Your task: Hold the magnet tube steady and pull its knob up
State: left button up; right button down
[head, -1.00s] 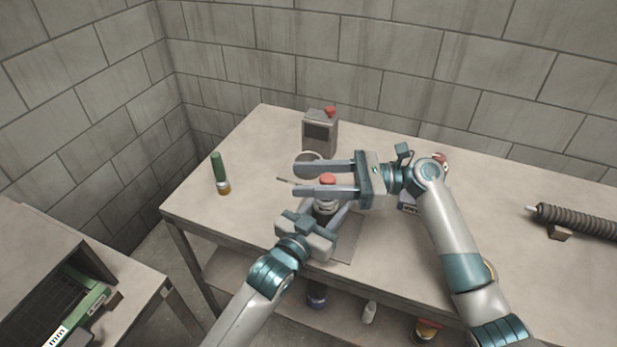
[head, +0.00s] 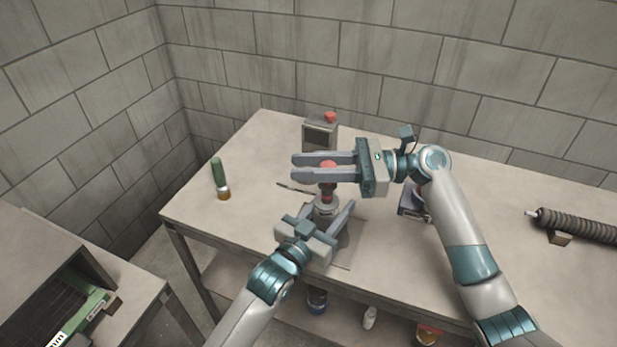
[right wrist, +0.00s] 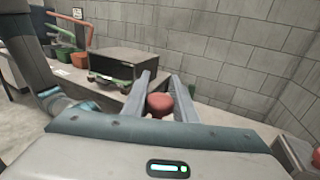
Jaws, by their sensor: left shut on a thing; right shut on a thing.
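The magnet tube (head: 326,210) stands upright near the front of the table, a grey cylinder with its lower part hidden by my left gripper. My left gripper (head: 336,206) is shut around the tube's body from the front. The tube's red knob (head: 328,166) sits above the body with a dark reddish stem (head: 327,188) showing between them. My right gripper (head: 298,167) reaches in from the right, its two long fingers shut on the knob. In the right wrist view the red knob (right wrist: 160,104) lies between the fingers.
A grey box with a red button (head: 320,134) stands behind my right gripper. A green-handled tool (head: 221,178) stands at left. A small device (head: 410,205) sits right of the tube, partly behind my right arm. A ribbed dark tube (head: 580,222) lies far right. Open tabletop lies between.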

pick_arm(q)
jog(key=shift+f, duration=0.25)
jog(key=shift+c, duration=0.2)
pick_arm(e)
jog(key=c, duration=1.8)
grip_release()
jog(key=shift+w+r, duration=0.1)
jog(key=shift+r, duration=0.1)
jog(key=shift+c, duration=0.2)
pick_arm(q)
jog(key=shift+o, duration=0.2)
pick_arm(e)
jog(key=o, duration=0.4)
jog(key=shift+o, duration=0.2)
pick_arm(q)
jog(key=shift+c, duration=0.2)
pick_arm(e)
jog(key=shift+d, duration=0.1)
pick_arm(q)
jog(key=shift+r, duration=0.1)
pick_arm(e)
jog(key=d, duration=1.2)
jog(key=shift+w, duration=0.4)
pick_arm(q)
jog(key=o, duration=1.3)
jog(key=shift+o, duration=0.2)
jog(key=shift+s+a, duration=0.1)
